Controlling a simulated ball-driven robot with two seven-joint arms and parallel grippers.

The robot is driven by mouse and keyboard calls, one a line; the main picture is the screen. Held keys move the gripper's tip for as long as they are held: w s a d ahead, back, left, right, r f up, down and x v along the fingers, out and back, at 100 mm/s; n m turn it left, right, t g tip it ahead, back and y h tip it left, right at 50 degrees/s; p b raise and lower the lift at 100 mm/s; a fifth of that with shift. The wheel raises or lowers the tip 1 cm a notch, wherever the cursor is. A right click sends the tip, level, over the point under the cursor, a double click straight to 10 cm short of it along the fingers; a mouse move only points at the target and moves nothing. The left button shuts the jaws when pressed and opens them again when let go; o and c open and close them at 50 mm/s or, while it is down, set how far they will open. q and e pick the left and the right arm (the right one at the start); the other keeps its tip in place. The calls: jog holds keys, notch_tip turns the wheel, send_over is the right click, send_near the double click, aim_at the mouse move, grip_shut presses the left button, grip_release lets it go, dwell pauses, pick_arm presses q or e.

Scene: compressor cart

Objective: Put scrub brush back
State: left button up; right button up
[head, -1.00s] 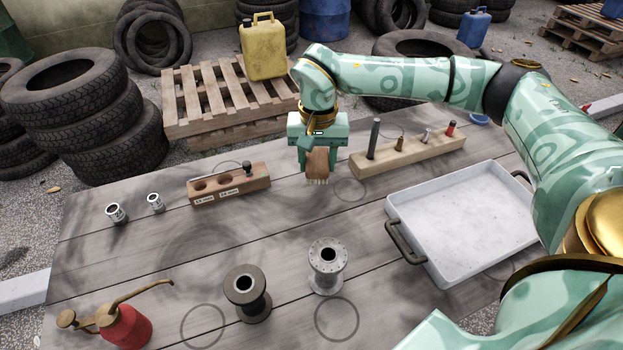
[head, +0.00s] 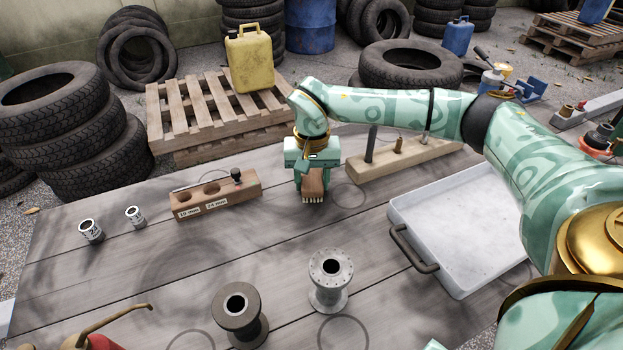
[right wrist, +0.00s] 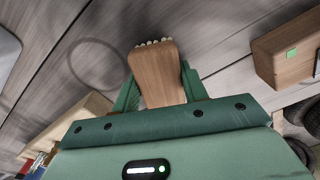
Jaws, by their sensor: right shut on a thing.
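The scrub brush (head: 312,184) has a brown wooden body and pale bristles along its lower edge. My right gripper (head: 312,172) is shut on the body, with the bristles facing down toward the workbench (head: 150,262). In the right wrist view the brush (right wrist: 157,75) sits between the two green fingers (right wrist: 160,90), its bristles past the fingertips. I cannot tell whether the bristles touch the bench. The brush is between the labelled socket block (head: 215,203) and the wooden tool rack (head: 405,160). My left gripper is not in view.
A white tray (head: 455,281) with a dark handle lies at right. Two flanged spools (head: 330,290) (head: 240,325) stand in front. Two loose sockets (head: 91,232) (head: 135,217) stand at left. A red oil can (head: 105,342) is cut off below. Bench around the brush is clear.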

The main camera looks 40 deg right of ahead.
aim_at(312, 178)
jog(key=o, duration=1)
jog(key=shift+o, duration=0.2)
pick_arm(q)
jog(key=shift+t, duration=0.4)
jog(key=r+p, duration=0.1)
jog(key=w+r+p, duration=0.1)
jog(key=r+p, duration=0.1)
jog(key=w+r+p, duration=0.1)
jog(key=p, duration=0.1)
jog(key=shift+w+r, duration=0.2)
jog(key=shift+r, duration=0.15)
pick_arm(e)
notch_tip(312, 178, up, 12)
jog(key=shift+r, duration=0.15)
